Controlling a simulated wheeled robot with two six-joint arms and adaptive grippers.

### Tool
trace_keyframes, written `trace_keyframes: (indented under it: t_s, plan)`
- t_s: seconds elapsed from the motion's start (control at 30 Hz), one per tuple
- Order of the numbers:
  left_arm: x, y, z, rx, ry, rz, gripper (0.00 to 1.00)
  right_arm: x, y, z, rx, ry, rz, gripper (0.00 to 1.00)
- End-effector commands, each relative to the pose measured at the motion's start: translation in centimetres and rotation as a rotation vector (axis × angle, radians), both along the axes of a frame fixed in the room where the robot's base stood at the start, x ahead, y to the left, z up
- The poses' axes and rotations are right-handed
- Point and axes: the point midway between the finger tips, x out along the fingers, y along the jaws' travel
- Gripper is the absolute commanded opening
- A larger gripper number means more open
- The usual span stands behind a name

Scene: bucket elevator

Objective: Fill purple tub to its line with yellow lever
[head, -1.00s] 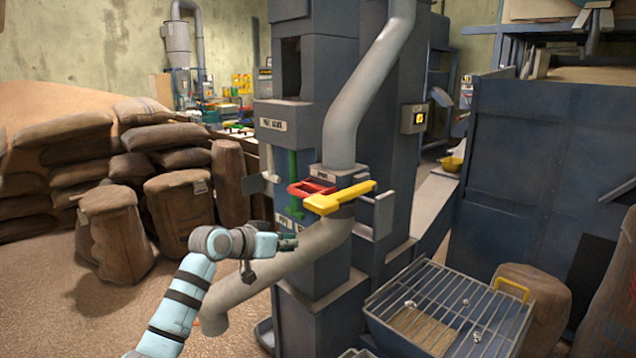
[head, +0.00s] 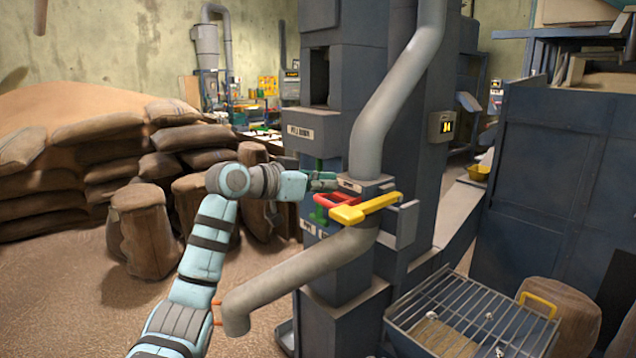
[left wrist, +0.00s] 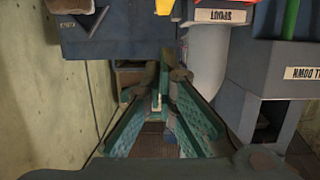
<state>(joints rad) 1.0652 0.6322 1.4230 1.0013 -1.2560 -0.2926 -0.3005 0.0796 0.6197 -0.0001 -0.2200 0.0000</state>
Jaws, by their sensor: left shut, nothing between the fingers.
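The yellow lever (head: 365,208) sticks out from the front of the grey elevator housing, just below the upper pipe, beside a red lever (head: 333,200). My left gripper (head: 330,179) is shut and empty, slightly above and left of the two levers in the head view, apparently touching neither. In the left wrist view the left gripper (left wrist: 167,76) points past a dark blue box, and a piece of the yellow lever (left wrist: 164,6) shows at the top edge. I see no purple tub in either view. My right gripper is not in view.
A grated bin (head: 470,318) stands at the lower right. Stacked sacks (head: 140,140) fill the left. A green handle (head: 318,214) hangs below the red lever. Open floor lies at lower left.

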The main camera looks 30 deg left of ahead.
Motion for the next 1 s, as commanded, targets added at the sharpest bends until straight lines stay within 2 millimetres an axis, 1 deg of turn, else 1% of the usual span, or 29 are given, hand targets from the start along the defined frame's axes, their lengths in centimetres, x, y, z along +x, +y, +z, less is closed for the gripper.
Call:
trace_keyframes:
  t_s: [0.03,0.23,0.3,0.4,0.5,0.87,0.93,1.0]
  plan:
    - [1.0,-0.5,0.1,-0.006,0.001,-0.003,0.0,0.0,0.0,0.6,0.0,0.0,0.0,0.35]
    - [4.9,-1.9,-1.0,-0.004,0.002,-0.002,0.0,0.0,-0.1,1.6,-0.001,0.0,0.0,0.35]
    - [4.9,-1.7,-2.7,0.001,0.004,0.0,0.0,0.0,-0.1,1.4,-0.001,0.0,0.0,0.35]
    - [4.9,-1.7,-4.1,0.001,0.002,0.001,0.0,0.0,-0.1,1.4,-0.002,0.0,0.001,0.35]
    - [4.8,-1.7,-4.9,0.001,0.001,0.001,0.0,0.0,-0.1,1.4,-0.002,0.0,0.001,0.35]
    - [4.8,-1.7,-5.3,0.0,-0.001,0.0,0.0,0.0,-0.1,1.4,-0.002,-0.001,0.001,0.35]
    - [4.9,-2.0,-5.5,-0.003,-0.007,-0.005,0.0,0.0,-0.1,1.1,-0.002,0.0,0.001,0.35]
    - [5.3,-2.8,-6.1,-0.011,-0.023,-0.019,0.0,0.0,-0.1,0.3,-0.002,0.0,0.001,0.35]
